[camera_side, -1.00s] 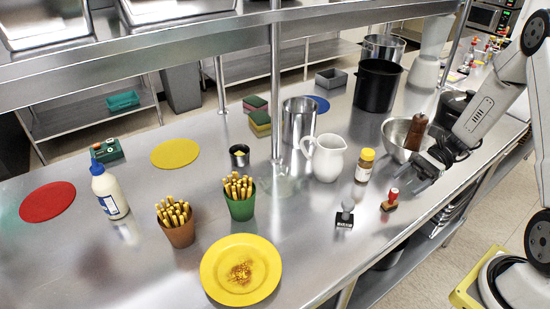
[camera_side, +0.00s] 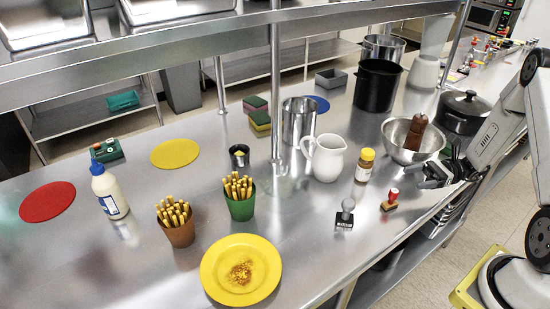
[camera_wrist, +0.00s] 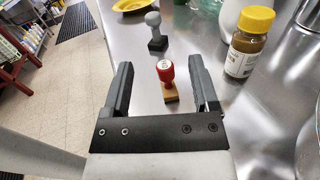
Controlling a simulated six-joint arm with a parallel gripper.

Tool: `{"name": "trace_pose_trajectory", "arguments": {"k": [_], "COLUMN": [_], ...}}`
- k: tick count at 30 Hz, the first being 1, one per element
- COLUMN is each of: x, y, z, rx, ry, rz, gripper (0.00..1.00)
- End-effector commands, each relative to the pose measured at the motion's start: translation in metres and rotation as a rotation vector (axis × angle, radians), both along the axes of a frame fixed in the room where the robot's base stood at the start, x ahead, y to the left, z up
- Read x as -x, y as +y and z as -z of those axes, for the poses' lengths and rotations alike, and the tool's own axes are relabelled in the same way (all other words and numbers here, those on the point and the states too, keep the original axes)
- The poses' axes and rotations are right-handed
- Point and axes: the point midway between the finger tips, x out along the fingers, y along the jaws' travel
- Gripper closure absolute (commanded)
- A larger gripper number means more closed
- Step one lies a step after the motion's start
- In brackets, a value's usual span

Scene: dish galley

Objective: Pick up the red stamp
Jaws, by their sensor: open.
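The red stamp (camera_side: 391,199) stands upright on the steel counter near its front edge. It has a red knob handle and a wooden base. In the wrist view the red stamp (camera_wrist: 166,76) shows between and beyond the two fingertips, nearer the right finger. My gripper (camera_side: 428,178) is to the right of the stamp in the side view, apart from it. In the wrist view my gripper (camera_wrist: 160,85) is open, with nothing held between its fingers.
A grey stamp (camera_side: 345,214) stands left of the red one. A yellow-capped jar (camera_side: 364,166) and a white pitcher (camera_side: 325,158) stand behind. A metal bowl (camera_side: 396,146) holding a brown object is close to my gripper. The counter's front edge is near.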

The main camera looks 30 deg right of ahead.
Motion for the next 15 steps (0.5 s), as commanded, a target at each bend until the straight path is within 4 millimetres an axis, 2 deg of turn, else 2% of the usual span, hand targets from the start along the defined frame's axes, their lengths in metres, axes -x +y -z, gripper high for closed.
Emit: {"name": "trace_pose_trajectory", "arguments": {"k": [9,15], "x": [0.000,-0.001], "y": [0.000,0.004], "z": [0.038,0.051], "rx": [-0.001,0.000], "ry": [0.002,0.000], "rz": [-0.001,-0.003], "gripper": [0.23,0.23]}}
